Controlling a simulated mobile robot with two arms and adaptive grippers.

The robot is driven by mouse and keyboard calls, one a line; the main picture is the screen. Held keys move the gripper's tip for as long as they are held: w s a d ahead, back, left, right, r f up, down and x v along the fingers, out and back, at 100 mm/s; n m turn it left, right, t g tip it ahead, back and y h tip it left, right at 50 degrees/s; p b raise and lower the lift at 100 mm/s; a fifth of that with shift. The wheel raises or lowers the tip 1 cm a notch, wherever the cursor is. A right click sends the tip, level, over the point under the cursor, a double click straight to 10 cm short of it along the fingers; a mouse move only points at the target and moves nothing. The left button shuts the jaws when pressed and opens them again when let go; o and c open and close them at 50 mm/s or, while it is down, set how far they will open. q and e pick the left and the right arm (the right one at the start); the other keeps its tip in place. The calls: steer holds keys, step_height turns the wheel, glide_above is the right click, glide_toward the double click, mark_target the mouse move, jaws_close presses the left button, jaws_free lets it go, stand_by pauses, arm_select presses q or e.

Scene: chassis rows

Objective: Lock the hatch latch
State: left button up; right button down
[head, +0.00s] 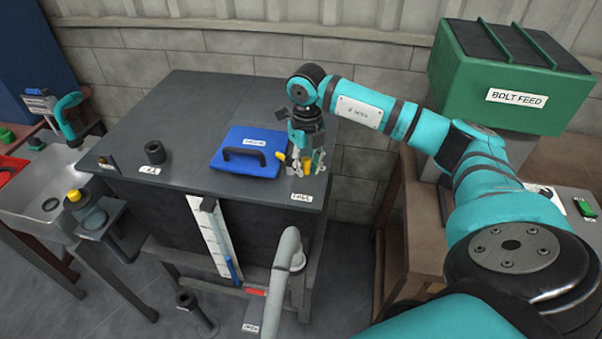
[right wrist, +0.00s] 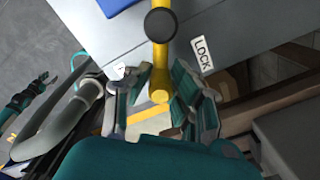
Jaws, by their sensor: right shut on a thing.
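The blue hatch (head: 232,160) with a black handle lies flat on top of the dark bench in the head view. The yellow latch lever (head: 281,156) is at its right side, and in the right wrist view the lever (right wrist: 161,58) runs down from a round dark pivot. My right gripper (head: 306,166) is shut on the lever's free end, which sits between both fingers in the right wrist view (right wrist: 158,98). A white LOCK label (right wrist: 202,55) lies on the bench top, right of the lever and apart from it.
A green BOLT FEED bin (head: 500,85) stands at the right. A grey bent pipe (head: 284,270) rises before the bench. The bench's back left is bare.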

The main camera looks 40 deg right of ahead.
steer(key=d+n, duration=0.1)
steer(key=n+b, duration=0.1)
steer(key=n, duration=0.1)
steer(key=shift+w+d+b, duration=0.3)
steer(key=shift+w+d, duration=0.05)
steer(key=shift+w+d+r+n+b, duration=0.1)
steer(key=shift+w+d+n+b, duration=0.1)
steer(key=shift+n, duration=0.35)
steer(key=shift+w+d+r+n+b, duration=0.1)
steer(key=shift+d+n+b, duration=0.1)
steer(key=shift+n, duration=0.35)
steer(key=c, duration=1.3)
jaws_free()
steer(key=shift+o, duration=0.6)
steer(key=shift+f, duration=0.15)
steer(key=shift+r, duration=0.4)
step_height(320, 180, up, 11)
steer(key=shift+r, duration=0.15)
